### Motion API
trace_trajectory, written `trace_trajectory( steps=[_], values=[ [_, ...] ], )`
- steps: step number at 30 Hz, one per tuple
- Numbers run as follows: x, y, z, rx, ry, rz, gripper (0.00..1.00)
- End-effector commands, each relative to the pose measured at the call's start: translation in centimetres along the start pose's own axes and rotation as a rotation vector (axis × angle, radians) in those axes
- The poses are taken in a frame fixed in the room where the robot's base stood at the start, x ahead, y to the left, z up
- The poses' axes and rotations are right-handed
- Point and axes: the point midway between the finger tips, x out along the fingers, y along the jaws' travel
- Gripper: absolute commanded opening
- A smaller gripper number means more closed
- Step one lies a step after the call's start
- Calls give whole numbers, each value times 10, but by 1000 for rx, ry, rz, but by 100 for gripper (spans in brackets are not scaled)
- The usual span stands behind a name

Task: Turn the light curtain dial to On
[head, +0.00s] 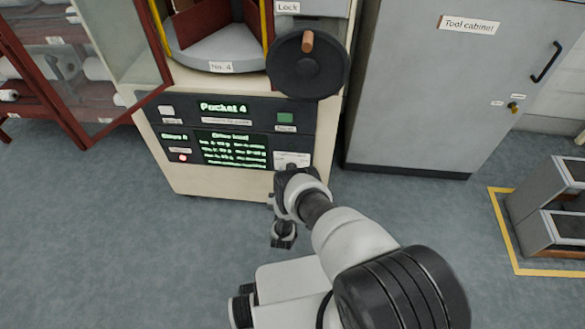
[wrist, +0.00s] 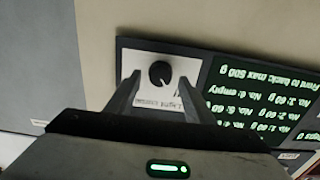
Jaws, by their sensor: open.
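The light curtain dial (wrist: 159,73) is a round black knob on a white label plate (wrist: 150,62) in the wrist view. A small pale mark shows near its lower edge, but I cannot tell which setting it points to. The label's print is partly legible and appears upside down. In the head view the white plate (head: 291,157) sits at the lower right of the machine's black panel. My gripper (wrist: 159,76) is open, with one finger to each side of the dial in the picture. I cannot tell whether the fingers touch it. In the head view my wrist hides the dial.
Green text displays (head: 232,148) fill the panel beside the plate, with a "Pocket 4" display above. A black handwheel (head: 307,64) with a wooden knob is above right. A grey tool cabinet (head: 445,90) stands right. An open glazed door (head: 100,60) is left.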

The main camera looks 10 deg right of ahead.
Motion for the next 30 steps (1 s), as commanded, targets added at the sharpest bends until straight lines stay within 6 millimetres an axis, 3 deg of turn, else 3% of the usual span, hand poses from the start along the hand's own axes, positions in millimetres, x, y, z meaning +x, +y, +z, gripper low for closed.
trace_trajectory(
  steps=[13,20,30],
  values=[
    [-2,-1,0,0,-1,0,48],
    [-1,-1,0,0,-1,0,9],
    [-1,-1,0,42,-1,0,8]
  ],
)
